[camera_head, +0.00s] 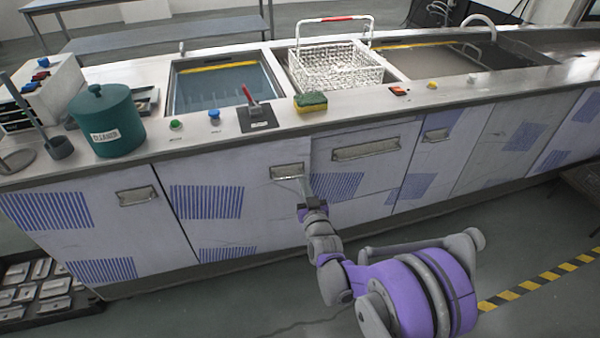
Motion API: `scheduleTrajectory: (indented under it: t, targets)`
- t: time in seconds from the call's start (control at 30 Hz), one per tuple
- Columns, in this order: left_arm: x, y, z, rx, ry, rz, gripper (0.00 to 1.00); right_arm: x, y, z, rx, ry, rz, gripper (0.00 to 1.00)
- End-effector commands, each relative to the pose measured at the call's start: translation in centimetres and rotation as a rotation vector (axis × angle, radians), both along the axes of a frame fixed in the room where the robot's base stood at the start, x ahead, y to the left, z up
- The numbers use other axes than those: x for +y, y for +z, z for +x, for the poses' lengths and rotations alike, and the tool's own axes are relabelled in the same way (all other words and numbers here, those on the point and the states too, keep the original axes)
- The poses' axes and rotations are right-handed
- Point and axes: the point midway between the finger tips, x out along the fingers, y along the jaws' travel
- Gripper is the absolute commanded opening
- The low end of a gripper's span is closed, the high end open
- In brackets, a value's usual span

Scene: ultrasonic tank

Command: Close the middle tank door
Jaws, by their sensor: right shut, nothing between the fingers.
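The middle tank door (225,215) is a pale front panel with blue vent stripes, below the counter. It looks flush or nearly flush with the panels beside it; I cannot tell whether a small gap is left. Its metal handle (287,171) is at the upper right corner. My right gripper (302,182) is shut and empty, just below and right of that handle, against or close in front of the door's right edge. Whether it touches is unclear. My left gripper is out of view.
The left door (95,225) and a drawer front (365,151) flank the middle door. On the counter are a green pot (107,125), a red-handled lever (251,97), a sponge (310,103) and a wire basket (335,66). A parts tray (42,290) lies on the floor at left.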

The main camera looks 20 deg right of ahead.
Motion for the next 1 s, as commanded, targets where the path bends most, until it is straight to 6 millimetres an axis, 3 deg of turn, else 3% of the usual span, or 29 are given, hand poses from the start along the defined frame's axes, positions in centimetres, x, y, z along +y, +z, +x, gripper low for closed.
scheduleTrajectory:
  t: [0.1, 0.3, 0.8, 1.0]
  targets:
    - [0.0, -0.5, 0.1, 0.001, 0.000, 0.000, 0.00, -0.1, -0.1, 2.5, 0.000, 0.000, -0.001, 0.00]
    - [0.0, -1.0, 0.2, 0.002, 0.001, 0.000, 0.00, -0.2, -0.1, 5.1, 0.000, 0.000, 0.000, 0.00]
    - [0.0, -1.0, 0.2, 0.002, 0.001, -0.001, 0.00, -0.2, 0.0, 6.0, 0.000, 0.000, 0.000, 0.00]
    - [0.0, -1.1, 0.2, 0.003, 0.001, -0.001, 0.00, -0.4, 0.0, 9.0, 0.000, -0.001, -0.001, 0.00]
